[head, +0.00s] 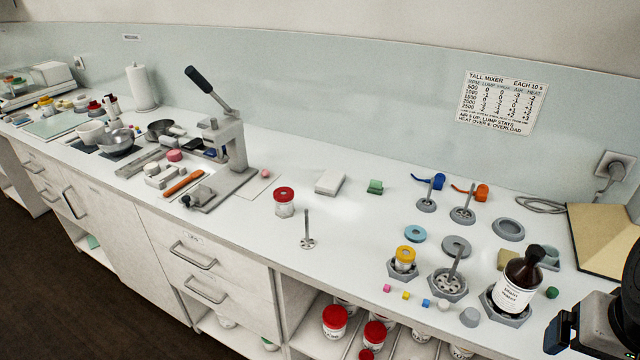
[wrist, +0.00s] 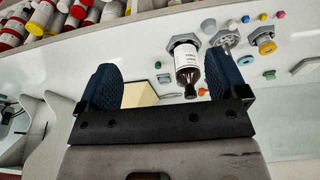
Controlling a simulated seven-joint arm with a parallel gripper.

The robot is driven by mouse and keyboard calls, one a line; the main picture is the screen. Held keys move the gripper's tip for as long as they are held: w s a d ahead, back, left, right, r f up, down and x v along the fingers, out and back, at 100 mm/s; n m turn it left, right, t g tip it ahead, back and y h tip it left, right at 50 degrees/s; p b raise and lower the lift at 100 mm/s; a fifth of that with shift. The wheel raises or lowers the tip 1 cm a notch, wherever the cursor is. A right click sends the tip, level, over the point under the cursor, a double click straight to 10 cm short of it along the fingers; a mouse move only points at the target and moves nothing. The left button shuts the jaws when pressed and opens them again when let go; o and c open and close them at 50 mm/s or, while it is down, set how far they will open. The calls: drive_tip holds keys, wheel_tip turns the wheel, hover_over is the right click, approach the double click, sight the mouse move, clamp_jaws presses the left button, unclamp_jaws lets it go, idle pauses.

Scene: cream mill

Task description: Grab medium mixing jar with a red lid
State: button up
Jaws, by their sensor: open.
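A white jar with a red lid (head: 284,203) stands upright on the counter, left of a small upright metal stirrer. More red-lidded white jars (head: 334,321) stand on the open shelf below the counter; some are partly hidden by the counter edge. In the wrist view several red-lidded jars (wrist: 14,29) show at the top left. I cannot tell which jar is the medium one. My gripper (wrist: 161,62) is open and empty, its two blue fingers apart. In the head view it is at the lower right, far from the counter jar and partly cut off.
A dark brown bottle (head: 519,278) stands in a grey holder near my gripper. A yellow-lidded jar (head: 404,258) and a stirrer base (head: 447,284) are left of it. A lever press (head: 223,150) stands left of the counter jar. The counter around that jar is fairly clear.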

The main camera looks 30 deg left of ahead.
idle(0.3)
drive_tip(key=w+a+m+g+y, duration=0.2)
drive_tip(key=w+a+m+y, duration=0.15)
drive_tip(key=w+a, duration=0.85)
drive_tip(key=m+g+y, duration=0.2)
drive_tip(key=m+y, duration=0.8)
drive_tip(key=m, duration=0.3)
approach(289, 193)
drive_tip(key=x, duration=0.3)
drive_tip(key=shift+s+a, duration=0.1)
drive_tip(key=shift+a, duration=0.15)
drive_tip(key=shift+a+f, duration=0.25)
drive_tip(key=shift+a, duration=0.05)
drive_tip(key=shift+a, duration=0.1)
drive_tip(key=shift+x, duration=1.15)
